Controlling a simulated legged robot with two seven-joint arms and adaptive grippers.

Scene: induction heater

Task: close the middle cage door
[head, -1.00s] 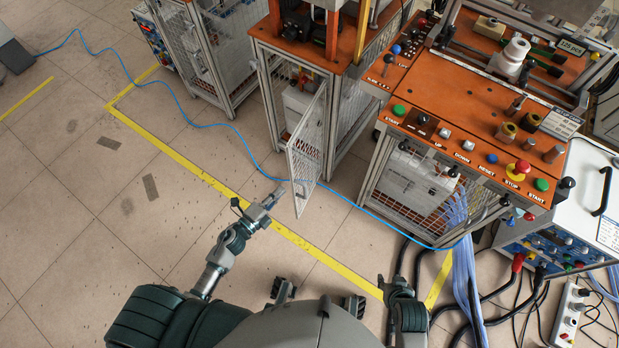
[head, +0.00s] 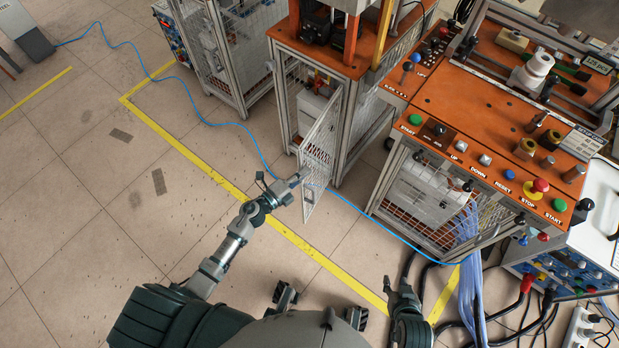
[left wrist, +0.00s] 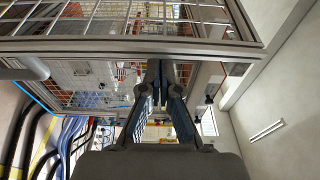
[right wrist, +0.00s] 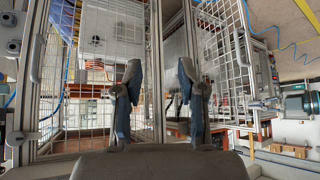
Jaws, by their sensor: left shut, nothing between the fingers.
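The middle cage door (head: 321,145) is a wire-mesh panel in a grey frame. In the head view it stands open, swung out from the middle cage (head: 296,108) toward me. My left gripper (head: 300,179) is shut and empty, at the door's lower outer part on its left side; I cannot tell whether it touches. In the left wrist view the shut fingers (left wrist: 160,84) are below a framed mesh panel (left wrist: 120,30). My right gripper (head: 403,290) is low near the yellow line, away from the door. In the right wrist view its fingers (right wrist: 160,75) are apart and empty.
The orange control console (head: 470,120) with buttons stands to the right. Another cage (head: 225,60) stands at the back left. A blue cable (head: 240,125) runs along the floor past the door. The tiled floor left of the yellow line (head: 215,175) is largely clear.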

